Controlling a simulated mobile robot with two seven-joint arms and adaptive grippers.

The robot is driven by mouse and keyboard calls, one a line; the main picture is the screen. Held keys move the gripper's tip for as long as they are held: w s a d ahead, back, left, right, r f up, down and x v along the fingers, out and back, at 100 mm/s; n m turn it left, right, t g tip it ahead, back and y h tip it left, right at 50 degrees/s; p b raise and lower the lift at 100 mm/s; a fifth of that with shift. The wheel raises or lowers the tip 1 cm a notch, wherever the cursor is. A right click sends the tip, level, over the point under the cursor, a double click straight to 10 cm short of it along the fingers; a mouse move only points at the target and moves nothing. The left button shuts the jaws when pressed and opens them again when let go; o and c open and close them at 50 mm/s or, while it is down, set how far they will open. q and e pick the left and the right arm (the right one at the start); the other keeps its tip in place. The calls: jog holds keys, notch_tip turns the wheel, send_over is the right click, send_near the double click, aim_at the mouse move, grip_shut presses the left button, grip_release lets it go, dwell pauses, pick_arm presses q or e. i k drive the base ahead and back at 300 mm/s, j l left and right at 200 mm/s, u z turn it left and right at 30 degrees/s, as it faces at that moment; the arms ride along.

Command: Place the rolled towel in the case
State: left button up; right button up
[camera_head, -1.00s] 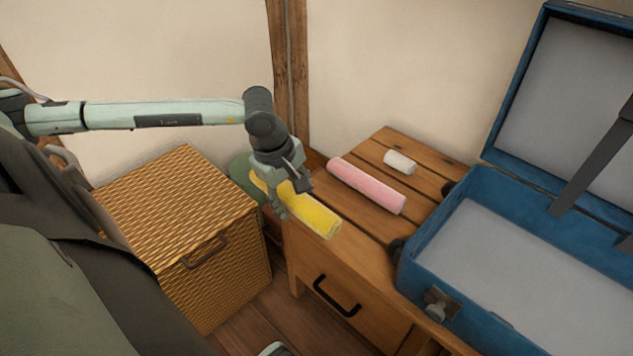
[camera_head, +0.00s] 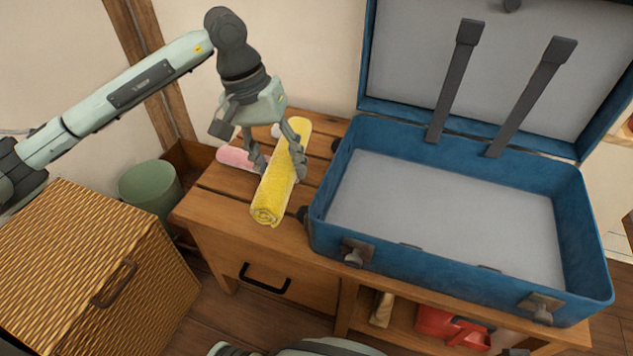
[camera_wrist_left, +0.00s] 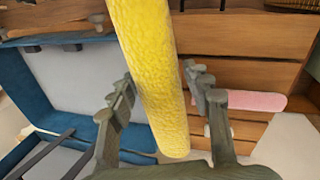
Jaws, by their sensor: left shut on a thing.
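A yellow rolled towel (camera_head: 270,196) is held in my left gripper (camera_head: 276,172), its fingers on either side of the roll, above the wooden bench top and left of the case. The towel (camera_wrist_left: 155,80) also runs between the fingers (camera_wrist_left: 158,95) in the left wrist view. The blue case (camera_head: 335,242) stands open on the bench, lid up at the back, and its grey inside is empty. A pink rolled towel (camera_head: 236,158) lies on the bench behind the gripper, partly hidden. My right gripper is not in view.
A small white roll (camera_head: 276,131) lies on the bench, mostly hidden. A wicker hamper (camera_head: 70,270) and green bin (camera_head: 150,190) stand at left. Two dark straps (camera_head: 455,80) hang from the lid (camera_head: 400,60). A red object (camera_head: 450,328) is on the lower shelf.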

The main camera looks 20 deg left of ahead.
aim_at(445, 216)
jog(key=l+z, duration=0.1)
jog(key=z, duration=0.95)
jog(key=i+l+z, duration=0.15)
jog(key=i+l, duration=0.1)
jog(key=l, duration=0.1)
